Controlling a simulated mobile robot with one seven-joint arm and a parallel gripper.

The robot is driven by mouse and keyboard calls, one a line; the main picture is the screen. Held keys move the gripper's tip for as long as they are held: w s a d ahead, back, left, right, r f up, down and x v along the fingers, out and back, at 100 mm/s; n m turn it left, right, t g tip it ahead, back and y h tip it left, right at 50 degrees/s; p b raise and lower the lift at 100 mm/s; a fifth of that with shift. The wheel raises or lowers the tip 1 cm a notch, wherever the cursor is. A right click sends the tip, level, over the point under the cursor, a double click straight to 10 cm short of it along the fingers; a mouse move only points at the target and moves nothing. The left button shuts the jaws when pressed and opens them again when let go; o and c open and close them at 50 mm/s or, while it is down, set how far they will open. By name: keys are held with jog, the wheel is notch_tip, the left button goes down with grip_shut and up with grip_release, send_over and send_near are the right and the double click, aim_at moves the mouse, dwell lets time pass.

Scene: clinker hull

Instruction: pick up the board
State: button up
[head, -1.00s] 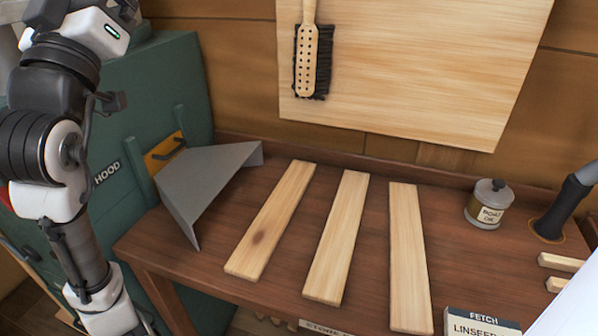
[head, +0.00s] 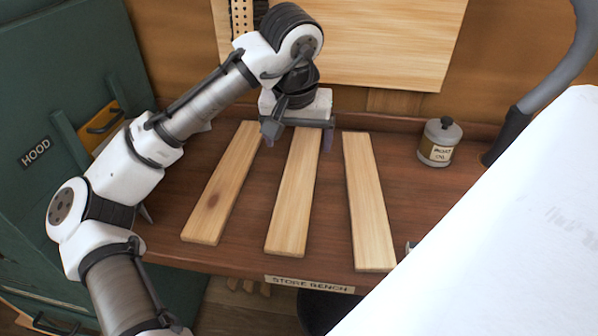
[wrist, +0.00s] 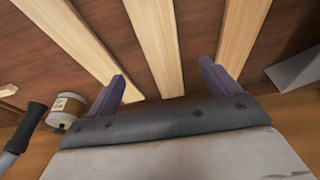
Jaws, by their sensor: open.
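Three pale wooden boards lie side by side on the dark brown bench: a left board (head: 228,180) with a dark knot, a middle board (head: 295,192) and a right board (head: 369,200). My gripper (head: 298,138) is open and empty over the far end of the middle board. In the wrist view the middle board (wrist: 154,45) runs between my two purple fingers (wrist: 160,86). The knotted board (wrist: 243,30) is by the right finger and the other board (wrist: 78,38) by the left one. I cannot tell how high the fingers are above the wood.
A labelled jar (head: 439,142) stands at the back right of the bench (head: 330,262). A large white sheet-like surface (head: 510,240) covers the lower right.

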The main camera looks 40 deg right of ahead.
send_over(299, 175)
jog(key=f, duration=0.4)
jog(key=shift+s+a+f, duration=0.1)
jog(key=shift+s+a, duration=0.2)
jog(key=shift+s, duration=0.05)
jog(key=shift+s+a+p+x, duration=0.1)
jog(key=shift+a+x, duration=0.05)
jog(key=shift+x, duration=0.7)
jog(key=shift+s+a+p+x, duration=0.1)
jog(key=shift+x, duration=0.8)
jog(key=shift+s+a+p+x, duration=0.1)
jog(key=shift+a+x, duration=0.05)
jog(key=shift+x, duration=0.7)
jog(key=shift+f, duration=0.1)
jog(key=c, duration=1.2)
